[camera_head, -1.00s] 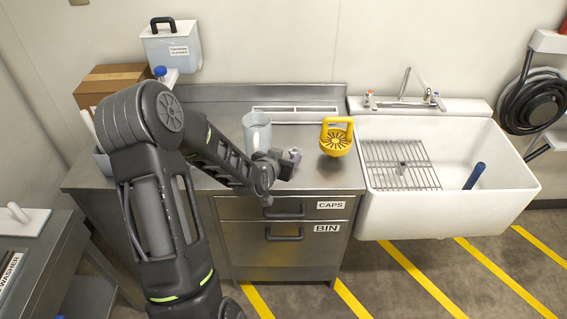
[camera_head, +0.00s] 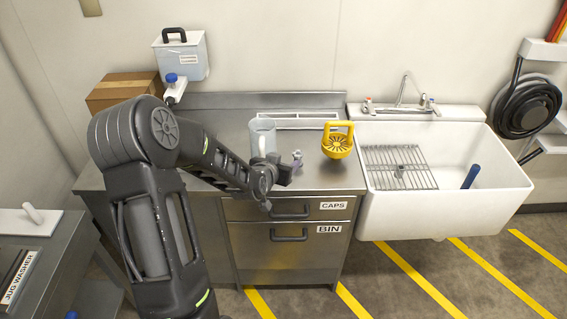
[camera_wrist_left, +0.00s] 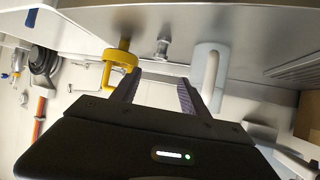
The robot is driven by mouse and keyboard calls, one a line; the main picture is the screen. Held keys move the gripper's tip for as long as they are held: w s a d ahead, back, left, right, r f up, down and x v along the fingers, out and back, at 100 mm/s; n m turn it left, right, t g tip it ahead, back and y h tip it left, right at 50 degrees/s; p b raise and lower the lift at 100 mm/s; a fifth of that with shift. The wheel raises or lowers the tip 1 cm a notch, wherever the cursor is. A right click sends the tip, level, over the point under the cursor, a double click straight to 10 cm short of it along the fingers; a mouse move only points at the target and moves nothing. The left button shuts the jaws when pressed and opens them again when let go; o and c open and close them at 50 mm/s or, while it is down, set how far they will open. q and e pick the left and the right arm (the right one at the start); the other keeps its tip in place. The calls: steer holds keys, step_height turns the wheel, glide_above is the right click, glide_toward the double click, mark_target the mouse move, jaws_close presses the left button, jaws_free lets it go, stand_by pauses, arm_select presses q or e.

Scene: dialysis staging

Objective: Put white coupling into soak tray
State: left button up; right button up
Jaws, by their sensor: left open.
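A small grey-white fitting (camera_head: 297,158), which may be the white coupling, stands on the steel counter between the clear jug and the yellow strainer. It also shows in the left wrist view (camera_wrist_left: 163,48), beyond the gap between my fingers and apart from them. My left gripper (camera_head: 285,172) is low over the counter's front, just beside the fitting. In the left wrist view its two dark fingers (camera_wrist_left: 158,92) are spread with nothing between them. A long white tray (camera_head: 312,123) lies at the back of the counter; I cannot tell whether it is the soak tray.
A white sink (camera_head: 450,215) with a wire rack (camera_head: 412,180) adjoins the counter. Drawers labelled CAPS and BIN are below. A bottle and carton stand at the back left.

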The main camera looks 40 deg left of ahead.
arm_select(q)
steer(key=s+d+f+g+h, duration=0.25)
steer(key=s+d+f, duration=0.25)
steer(key=d+f, duration=0.45)
steer(key=s+d+f+g+h, duration=0.2)
steer(key=s+d+f+h, duration=0.15)
steer(key=d+f, duration=0.6)
steer(key=s+d+f+g, duration=0.3)
steer(key=s+d, duration=0.5)
steer(key=s, duration=0.3)
steer(key=s+d+f+m+g+h, duration=0.1)
steer(key=s+d+f+g, duration=0.2)
steer(key=s+d, duration=0.6)
steer(key=s+g, duration=0.1)
steer(key=s, duration=0.1)
steer(key=shift+s+f, duration=0.3)
steer(key=shift+a, duration=0.1)
steer(key=shift+c, duration=0.4)
